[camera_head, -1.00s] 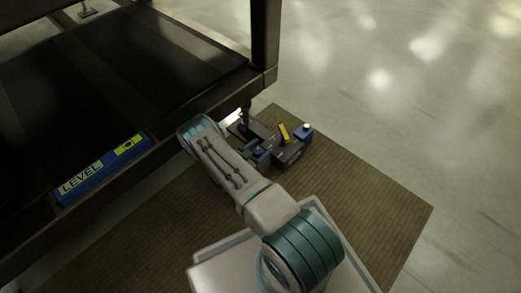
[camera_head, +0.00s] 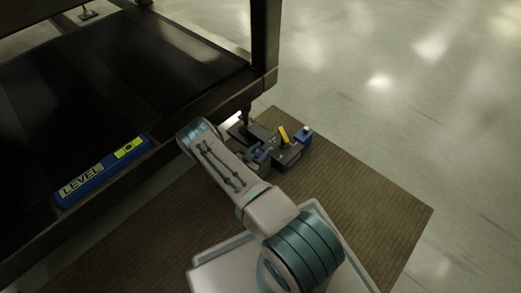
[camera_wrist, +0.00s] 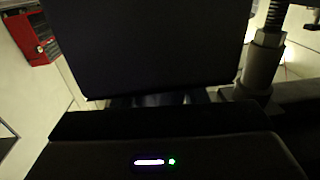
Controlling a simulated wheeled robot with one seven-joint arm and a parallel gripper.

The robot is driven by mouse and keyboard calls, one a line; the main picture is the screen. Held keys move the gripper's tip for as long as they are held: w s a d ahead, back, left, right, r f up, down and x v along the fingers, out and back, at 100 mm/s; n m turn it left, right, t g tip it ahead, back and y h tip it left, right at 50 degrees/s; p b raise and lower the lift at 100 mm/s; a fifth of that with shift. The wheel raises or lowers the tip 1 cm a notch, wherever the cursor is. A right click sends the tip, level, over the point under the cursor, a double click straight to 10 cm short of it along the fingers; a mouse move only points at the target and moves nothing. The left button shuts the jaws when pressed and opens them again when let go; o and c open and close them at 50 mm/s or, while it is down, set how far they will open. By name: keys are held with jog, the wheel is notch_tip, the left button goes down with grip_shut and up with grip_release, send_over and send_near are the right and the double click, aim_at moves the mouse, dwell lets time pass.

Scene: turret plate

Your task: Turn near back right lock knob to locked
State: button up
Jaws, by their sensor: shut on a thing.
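A dark foot assembly (camera_head: 290,157) sits on the brown mat at the foot of the table's corner leg. It carries a yellow lever (camera_head: 284,135) and a blue block (camera_head: 305,134) with a white top. My gripper (camera_head: 261,156) is low beside this assembly, partly hidden behind my arm. In the wrist view a large dark block (camera_wrist: 160,45) fills the space straight in front of my gripper (camera_wrist: 158,99). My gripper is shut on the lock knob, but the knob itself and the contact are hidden. I cannot tell the knob's turn angle.
A dark table frame (camera_head: 215,106) stands above left, with a blue LEVEL bar (camera_head: 100,172) along its edge. A threaded post with a nut (camera_wrist: 268,40) is close at right in the wrist view. The mat (camera_head: 370,195) is clear to the right.

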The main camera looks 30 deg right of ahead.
jog(key=n+t+y, duration=0.1)
jog(key=t, duration=0.1)
jog(key=n+t+y+p, duration=0.1)
jog(key=n+t+y, duration=0.1)
jog(key=n+t+y+p, duration=0.1)
jog(key=n+t, duration=0.1)
jog(key=shift+w+a+r+y, duration=0.1)
jog(key=shift+w+a+y, duration=0.15)
jog(key=shift+y, duration=0.15)
jog(key=n+t+y, duration=0.1)
jog(key=n+t+y+p, duration=0.1)
jog(key=y, duration=0.1)
jog(key=n+t+y+p, duration=0.1)
jog(key=shift+w+a+n+y, duration=0.15)
jog(key=shift+a+n+y, duration=0.15)
jog(key=shift+y, duration=0.1)
jog(key=n+y, duration=0.1)
jog(key=y, duration=0.1)
jog(key=n+t+y+p, duration=0.1)
jog(key=n+y, duration=0.2)
jog(key=y, duration=0.2)
jog(key=shift+a+n+p, duration=0.3)
jog(key=shift+p, duration=0.05)
jog(key=shift+a+n+g+y+p, duration=0.2)
jog(key=shift+n+y, duration=0.75)
jog(key=shift+y, duration=0.55)
jog(key=shift+a+n+g+y+p, duration=0.1)
jog(key=shift+a+n+y+p, duration=0.1)
jog(key=shift+n+y, duration=1.05)
jog(key=shift+y, duration=0.35)
